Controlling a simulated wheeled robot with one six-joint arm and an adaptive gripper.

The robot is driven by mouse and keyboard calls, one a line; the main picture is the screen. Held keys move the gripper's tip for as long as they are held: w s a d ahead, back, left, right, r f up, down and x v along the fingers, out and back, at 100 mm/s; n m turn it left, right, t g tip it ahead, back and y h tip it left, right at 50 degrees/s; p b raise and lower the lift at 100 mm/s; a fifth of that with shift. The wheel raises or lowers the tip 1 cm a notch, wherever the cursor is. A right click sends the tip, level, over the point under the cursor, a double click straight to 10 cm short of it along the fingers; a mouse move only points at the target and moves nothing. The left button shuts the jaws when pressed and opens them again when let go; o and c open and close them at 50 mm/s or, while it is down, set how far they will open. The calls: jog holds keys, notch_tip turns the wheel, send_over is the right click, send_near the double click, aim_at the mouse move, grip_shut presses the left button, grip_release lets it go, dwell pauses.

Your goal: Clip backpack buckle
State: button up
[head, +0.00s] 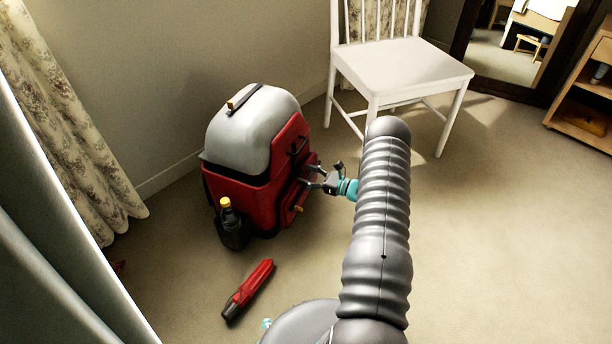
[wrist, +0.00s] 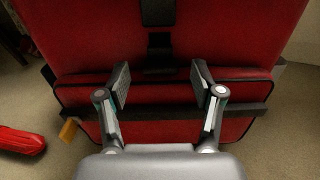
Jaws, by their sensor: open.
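The red backpack with a grey top (head: 250,160) stands upright on the carpet, left of centre in the head view. Its red front (wrist: 215,35) fills much of the wrist view. A black buckle (wrist: 160,45) hangs on a dark strap at the middle of that front, above the pocket. My gripper (head: 320,175) is at the front of the backpack. In the wrist view its two fingers (wrist: 161,82) are apart, one on each side below the buckle, with nothing between them. I cannot tell whether the fingertips touch the fabric.
A dark bottle with a yellow cap (head: 230,222) sits at the backpack's left side. A red folded umbrella-like item (head: 247,290) lies on the floor in front. A white chair (head: 402,65) stands behind to the right. Carpet at right is clear.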

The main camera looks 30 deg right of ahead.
jog(key=shift+w+a, duration=0.15)
grip_shut()
jog(key=shift+r, duration=1.3)
grip_release()
jog(key=shift+r, duration=0.1)
